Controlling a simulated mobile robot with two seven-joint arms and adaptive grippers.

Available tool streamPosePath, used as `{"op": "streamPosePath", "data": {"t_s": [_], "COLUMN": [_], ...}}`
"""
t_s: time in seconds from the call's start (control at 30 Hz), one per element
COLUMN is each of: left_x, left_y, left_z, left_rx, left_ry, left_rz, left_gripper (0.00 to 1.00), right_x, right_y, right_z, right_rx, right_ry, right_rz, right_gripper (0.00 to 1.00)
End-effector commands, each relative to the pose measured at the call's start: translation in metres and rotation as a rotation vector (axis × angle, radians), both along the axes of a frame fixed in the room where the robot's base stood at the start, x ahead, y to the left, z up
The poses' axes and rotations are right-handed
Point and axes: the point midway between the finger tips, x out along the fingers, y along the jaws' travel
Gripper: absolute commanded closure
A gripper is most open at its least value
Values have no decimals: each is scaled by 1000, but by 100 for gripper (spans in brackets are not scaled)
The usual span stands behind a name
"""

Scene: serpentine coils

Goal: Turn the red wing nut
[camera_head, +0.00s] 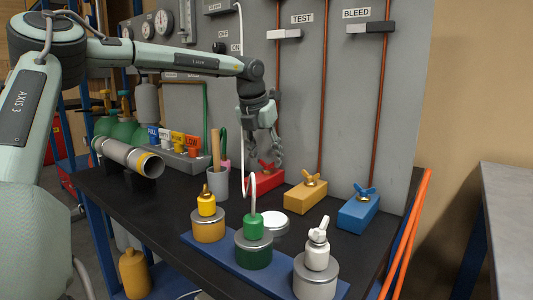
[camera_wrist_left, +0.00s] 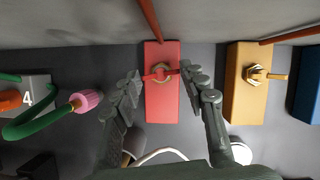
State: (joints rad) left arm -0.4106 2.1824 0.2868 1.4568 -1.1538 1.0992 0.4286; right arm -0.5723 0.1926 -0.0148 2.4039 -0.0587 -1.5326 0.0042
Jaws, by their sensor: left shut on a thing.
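The red wing nut (camera_wrist_left: 161,73) sits on a brass nut on top of the red block (camera_wrist_left: 161,100), below a copper pipe. In the head view the red block (camera_head: 264,182) stands at the foot of the grey panel, with the wing nut partly hidden by my fingers. My left gripper (camera_head: 266,161) reaches down over it. In the left wrist view, the fingers of my left gripper (camera_wrist_left: 161,76) are on either side of the wing nut, at its two wing ends, shut on it. My right gripper is not in view.
A yellow block (camera_head: 306,195) and a blue block (camera_head: 358,211), each with a wing nut, stand to the right. In front, a blue tray (camera_head: 198,241) bears several capped jars. A grey cup (camera_head: 218,182) with tools and a metal cylinder (camera_head: 128,156) are left.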

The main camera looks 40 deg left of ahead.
Motion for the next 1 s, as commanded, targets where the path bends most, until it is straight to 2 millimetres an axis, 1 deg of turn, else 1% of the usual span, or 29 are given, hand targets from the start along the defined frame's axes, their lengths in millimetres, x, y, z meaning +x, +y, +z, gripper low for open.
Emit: {"op": "streamPosePath", "data": {"t_s": [0.03,0.3,0.7,0.73,0.87,0.9,1.0], "left_x": [0,0,0,0,0,0,0], "left_y": [0,1,1,1,1,1,1], "left_z": [2,2,2,2,2,1,1], "left_rx": [-1,2,2,2,1,1,1], "left_ry": [-2,-2,-3,-3,-2,-2,-1], "left_rz": [-17,-73,-76,-76,-77,-77,-77], "left_gripper": [86,86,86,54,38,36,36], "right_x": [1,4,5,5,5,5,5], "right_y": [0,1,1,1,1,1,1], "right_z": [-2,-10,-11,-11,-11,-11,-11], "right_rx": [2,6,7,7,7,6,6], "right_ry": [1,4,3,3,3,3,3], "right_rz": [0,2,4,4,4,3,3], "right_gripper": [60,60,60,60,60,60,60]}}
